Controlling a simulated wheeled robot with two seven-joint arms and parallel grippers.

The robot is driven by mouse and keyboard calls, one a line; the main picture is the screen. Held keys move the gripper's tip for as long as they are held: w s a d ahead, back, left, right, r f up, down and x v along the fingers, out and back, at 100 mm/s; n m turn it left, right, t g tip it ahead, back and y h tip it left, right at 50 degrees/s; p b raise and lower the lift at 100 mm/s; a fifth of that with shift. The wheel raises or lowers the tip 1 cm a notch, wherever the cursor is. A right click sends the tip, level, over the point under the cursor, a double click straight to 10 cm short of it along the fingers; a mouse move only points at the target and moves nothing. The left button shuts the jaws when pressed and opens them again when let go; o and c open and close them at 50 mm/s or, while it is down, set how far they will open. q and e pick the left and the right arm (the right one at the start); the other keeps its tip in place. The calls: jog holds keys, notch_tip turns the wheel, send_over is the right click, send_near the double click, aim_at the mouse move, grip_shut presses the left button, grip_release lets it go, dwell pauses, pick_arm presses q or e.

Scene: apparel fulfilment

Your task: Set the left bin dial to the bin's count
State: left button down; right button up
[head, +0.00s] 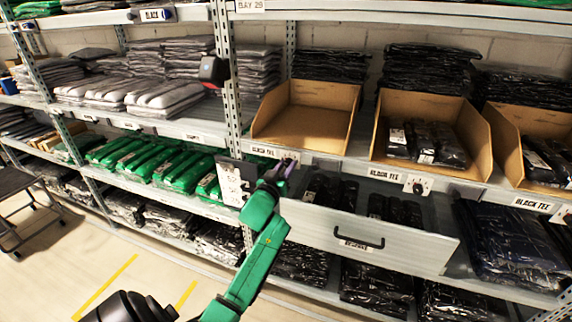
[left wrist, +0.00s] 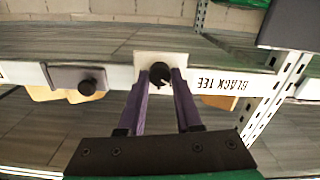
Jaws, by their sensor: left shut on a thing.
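The left cardboard bin (head: 262,124) on the shelf looks empty; its inner floor and walls show bare. Its label BLACK TEE (head: 264,151) is on the shelf edge below. My left gripper (head: 288,163) is at that shelf edge, right of the label, and hides the dial in the head view. In the left wrist view, the dial (left wrist: 160,71) is a black knob on a white plate. The purple fingers of my left gripper (left wrist: 161,78) are shut on it from both sides. The numbers around the knob cannot be read. My right gripper is not in view.
The middle bin (head: 466,118) and right bin (head: 505,140) hold black packs. The middle bin's dial (head: 418,184) is on the shelf edge. A pulled-out drawer (head: 410,255) juts out below my left gripper. A white sign (head: 231,181) hangs left of my arm.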

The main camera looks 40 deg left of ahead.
pick_arm(q)
jog(key=n+p, duration=0.2)
jog(key=n, duration=0.1)
jog(key=shift+r+n+p, duration=0.15)
jog(key=shift+n+p, duration=0.15)
jog(key=shift+n, duration=0.1)
jog(key=shift+n+p, duration=0.5)
jog(key=shift+n, duration=0.2)
jog(key=c, duration=0.6)
grip_release()
jog(key=shift+s+f, duration=0.1)
jog(key=shift+f, duration=0.1)
jog(key=b+v, duration=0.1)
jog(key=v, duration=1.3)
jog(key=shift+s, duration=0.2)
